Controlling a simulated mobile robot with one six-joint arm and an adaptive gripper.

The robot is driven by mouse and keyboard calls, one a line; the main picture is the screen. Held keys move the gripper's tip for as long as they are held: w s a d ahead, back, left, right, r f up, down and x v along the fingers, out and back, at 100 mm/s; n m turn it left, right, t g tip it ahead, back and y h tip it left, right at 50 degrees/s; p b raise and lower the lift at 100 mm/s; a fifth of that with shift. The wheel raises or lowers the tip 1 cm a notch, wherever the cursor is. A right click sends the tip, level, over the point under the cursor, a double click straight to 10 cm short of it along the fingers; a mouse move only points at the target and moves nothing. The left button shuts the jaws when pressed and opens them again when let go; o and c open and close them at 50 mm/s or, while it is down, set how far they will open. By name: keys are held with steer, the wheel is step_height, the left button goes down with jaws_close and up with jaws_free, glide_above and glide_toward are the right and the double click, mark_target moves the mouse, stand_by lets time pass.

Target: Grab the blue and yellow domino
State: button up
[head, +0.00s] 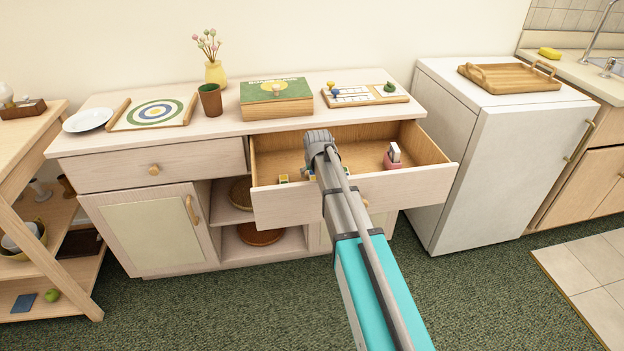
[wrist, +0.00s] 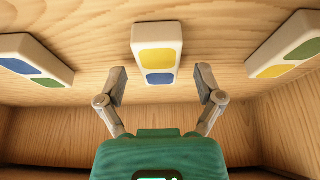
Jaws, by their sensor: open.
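The blue and yellow domino (wrist: 157,48) is a white block with a yellow patch and a blue patch. It lies on the wooden drawer floor at the upper middle of the wrist view. My gripper (wrist: 161,78) is open, with its fingertips apart on either side of the domino's near, blue end; I cannot tell their height above the floor. A blue and green domino (wrist: 35,60) lies to the left and a green and yellow domino (wrist: 288,47) to the right. In the head view my arm reaches into the open drawer (head: 410,187) and hides much of the dominoes.
A pink holder with a white piece (head: 394,158) stands in the drawer's right part. The drawer walls surround my gripper. The cabinet top (head: 222,127) above carries a green-topped box (head: 275,98), a game board (head: 365,95), a cup (head: 210,101) and a plate (head: 88,120).

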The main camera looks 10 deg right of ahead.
steer(key=c, duration=1)
steer(key=shift+r, duration=0.2)
steer(key=shift+c, duration=0.2)
step_height(320, 180, up, 2)
steer(key=shift+r+p, duration=0.1)
steer(key=shift+p, duration=1.15)
steer(key=s+d+r+p, duration=0.7)
steer(key=d+r+p, duration=0.3)
steer(key=d, duration=0.2)
steer(key=shift+s+r, duration=0.15)
steer(key=shift+r, duration=0.05)
